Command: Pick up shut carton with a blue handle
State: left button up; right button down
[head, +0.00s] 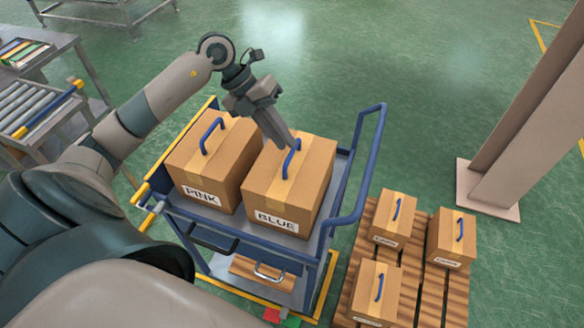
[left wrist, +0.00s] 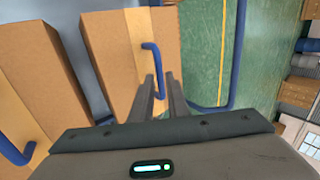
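A shut brown carton labelled BLUE (head: 308,165), with a tape strip along its top, stands on the right of a blue cart; it also shows in the left wrist view (left wrist: 112,50). Its blue handle (head: 291,158) stands up from the top. My left gripper (head: 291,143) is at this handle from above. In the left wrist view its fingers (left wrist: 160,80) are a little apart, with the handle (left wrist: 157,65) between them and a narrow gap visible. A shut carton labelled PINK (head: 228,165), also with a blue handle (head: 206,138), stands to the left. My right gripper is not in view.
The cart's blue push rail (head: 372,160) rises right of the BLUE carton. Several smaller cartons (head: 392,215) with blue handles stand on a wooden pallet (head: 428,310). A roller conveyor (head: 35,105) is at the left, a pillar (head: 515,120) at the right.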

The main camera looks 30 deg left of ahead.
aim_at(292, 152)
pick_arm(q)
jog(key=shift+d+f+p, duration=0.45)
jog(key=shift+p, duration=0.1)
jog(key=p+x, duration=0.1)
jog(key=x, duration=0.2)
jog(key=shift+a, duration=0.1)
jog(key=shift+w+f+p, duration=0.1)
jog(key=shift+f+p, duration=0.2)
jog(key=shift+f, duration=0.15)
grip_shut()
dwell(0.8)
jog(key=shift+w+r, duration=0.15)
